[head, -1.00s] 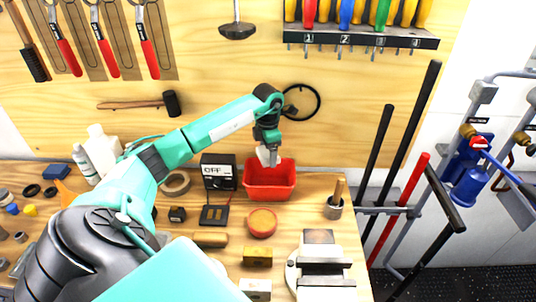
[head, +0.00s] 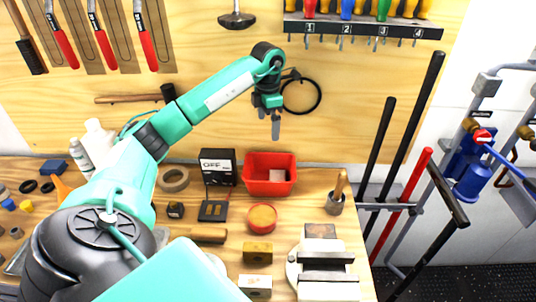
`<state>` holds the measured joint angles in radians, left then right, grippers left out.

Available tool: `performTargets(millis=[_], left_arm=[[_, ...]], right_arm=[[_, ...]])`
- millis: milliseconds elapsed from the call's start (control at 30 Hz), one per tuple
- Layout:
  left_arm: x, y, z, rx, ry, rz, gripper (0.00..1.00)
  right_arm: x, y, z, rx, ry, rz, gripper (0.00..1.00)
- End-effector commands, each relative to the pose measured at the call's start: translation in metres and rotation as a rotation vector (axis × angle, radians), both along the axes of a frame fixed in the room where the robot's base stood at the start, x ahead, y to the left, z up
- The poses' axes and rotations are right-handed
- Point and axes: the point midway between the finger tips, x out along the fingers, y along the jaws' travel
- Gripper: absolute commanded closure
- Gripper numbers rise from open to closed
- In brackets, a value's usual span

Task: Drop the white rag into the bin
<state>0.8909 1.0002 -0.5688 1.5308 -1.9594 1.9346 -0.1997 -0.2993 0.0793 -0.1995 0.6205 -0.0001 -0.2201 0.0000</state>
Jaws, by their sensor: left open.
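The red bin (head: 257,187) stands at the back of the wooden bench, close to the wall. A small pale piece of cloth, the white rag (head: 277,176), lies inside the bin. My left gripper (head: 275,136) is open and empty, in the air above the bin and apart from the rag. My right gripper is not in view.
A black box marked OFF (head: 217,167) stands left of the bin. A round red-rimmed tin (head: 262,218) is in front of it, and a cup with a wooden handle (head: 336,201) is to the right. A vise (head: 322,265) stands at the front right. Tools hang on the wall behind.

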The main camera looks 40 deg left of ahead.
Motion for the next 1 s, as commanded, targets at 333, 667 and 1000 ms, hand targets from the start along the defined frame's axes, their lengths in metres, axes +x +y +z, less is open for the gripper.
performTargets(millis=[333, 667, 1000], left_arm=[[0.000, 0.000, 0.041, 0.001, 0.000, 0.002, 0.00], [0.000, 0.000, 0.046, 0.000, 0.001, 0.001, 0.00], [0.000, 0.000, 0.046, 0.000, 0.001, 0.001, 0.00]], right_arm=[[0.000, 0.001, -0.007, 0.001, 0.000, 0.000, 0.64], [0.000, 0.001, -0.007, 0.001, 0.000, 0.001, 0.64], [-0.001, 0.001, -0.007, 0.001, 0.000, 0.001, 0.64]])
